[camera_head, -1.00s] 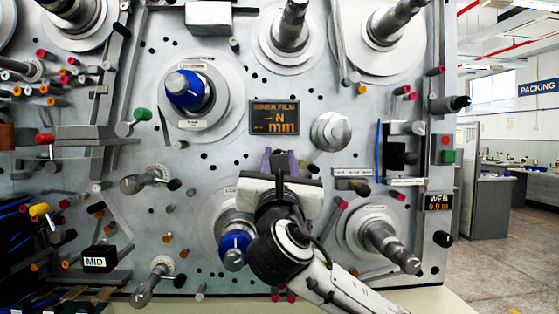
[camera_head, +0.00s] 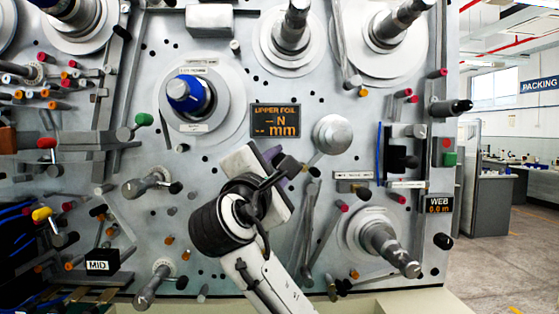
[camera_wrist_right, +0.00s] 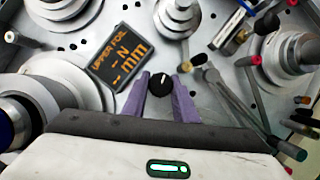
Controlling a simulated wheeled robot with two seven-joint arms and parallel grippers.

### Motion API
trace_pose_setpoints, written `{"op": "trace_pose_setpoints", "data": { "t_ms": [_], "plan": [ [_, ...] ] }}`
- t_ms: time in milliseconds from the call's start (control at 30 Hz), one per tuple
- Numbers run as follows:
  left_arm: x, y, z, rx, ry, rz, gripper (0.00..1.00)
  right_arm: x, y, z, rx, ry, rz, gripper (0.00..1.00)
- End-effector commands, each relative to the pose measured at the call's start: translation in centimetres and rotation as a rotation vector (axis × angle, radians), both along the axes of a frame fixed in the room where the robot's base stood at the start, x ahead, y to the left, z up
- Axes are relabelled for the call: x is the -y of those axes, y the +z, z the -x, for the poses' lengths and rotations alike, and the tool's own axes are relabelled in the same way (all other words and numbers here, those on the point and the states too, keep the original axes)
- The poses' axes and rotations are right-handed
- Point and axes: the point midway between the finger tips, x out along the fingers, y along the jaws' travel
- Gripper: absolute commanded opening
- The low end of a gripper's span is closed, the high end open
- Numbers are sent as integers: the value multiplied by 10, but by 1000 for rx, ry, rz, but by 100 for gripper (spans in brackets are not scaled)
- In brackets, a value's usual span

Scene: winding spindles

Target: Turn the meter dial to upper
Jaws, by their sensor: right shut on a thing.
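The meter display (camera_head: 275,119) on the machine panel reads "UPPER FOIL" with "N" and "mm" in orange. It also shows in the right wrist view (camera_wrist_right: 122,54). The meter dial is a small black round knob (camera_wrist_right: 161,84) with a white pointer mark. It sits just below the display and is hidden behind my gripper in the head view. My right gripper (camera_head: 275,154) has purple fingers, one on each side of the dial, and is shut on it. The gripper is tilted in the head view. My left gripper is out of view.
A silver round roller (camera_head: 332,134) stands out right of the display. A large spindle with a blue core (camera_head: 186,92) is to the left. Another spindle (camera_head: 385,243) juts out at lower right. Several small pegs and levers crowd the panel.

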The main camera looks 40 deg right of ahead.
Motion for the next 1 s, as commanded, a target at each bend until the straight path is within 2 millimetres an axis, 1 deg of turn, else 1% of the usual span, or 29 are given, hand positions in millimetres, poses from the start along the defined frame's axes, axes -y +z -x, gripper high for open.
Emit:
{"op": "trace_pose_setpoints", "data": {
  "t_ms": [100, 300, 867, 900, 1000],
  "plan": [
    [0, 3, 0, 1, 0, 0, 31, -1, 0, -1, 28, 1, -54, 4],
    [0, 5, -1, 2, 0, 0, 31, -1, 0, 0, 63, 2, -109, 4],
    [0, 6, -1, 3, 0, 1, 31, 0, -1, 0, 77, 1, -131, 4],
    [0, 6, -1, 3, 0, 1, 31, 0, -1, 0, 77, 1, -131, 31],
    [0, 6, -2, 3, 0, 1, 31, 0, 0, 0, 77, 1, -130, 45]
  ]
}}
